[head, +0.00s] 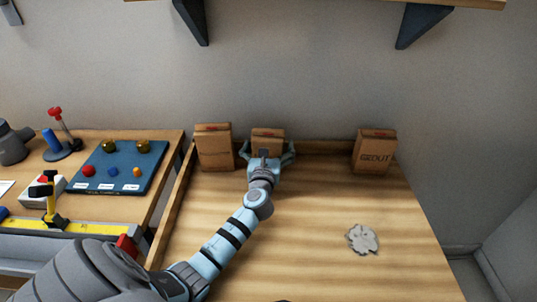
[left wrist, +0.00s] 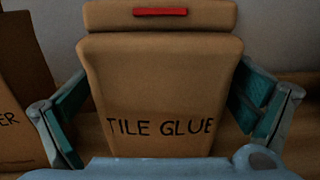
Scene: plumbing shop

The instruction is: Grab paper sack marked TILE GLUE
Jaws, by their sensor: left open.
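The brown paper sack marked TILE GLUE (left wrist: 160,90) stands upright in the middle of the left wrist view, with a folded top and a red strip. In the head view the same sack (head: 268,135) stands at the back of the wooden bench, partly hidden by my gripper. My left gripper (head: 268,153) is open, with one finger on each side of the sack. In the left wrist view the fingers (left wrist: 160,112) flank the sack, and a gap shows at least on the left. My right gripper is not in view.
Another brown sack (head: 215,148) stands close on the left; its label ends in "ER" in the left wrist view (left wrist: 18,110). A sack marked GEOUT (head: 374,152) stands at the right. A grey-white patch (head: 362,239) lies on the bench (head: 320,200). A wooden rim runs along the back.

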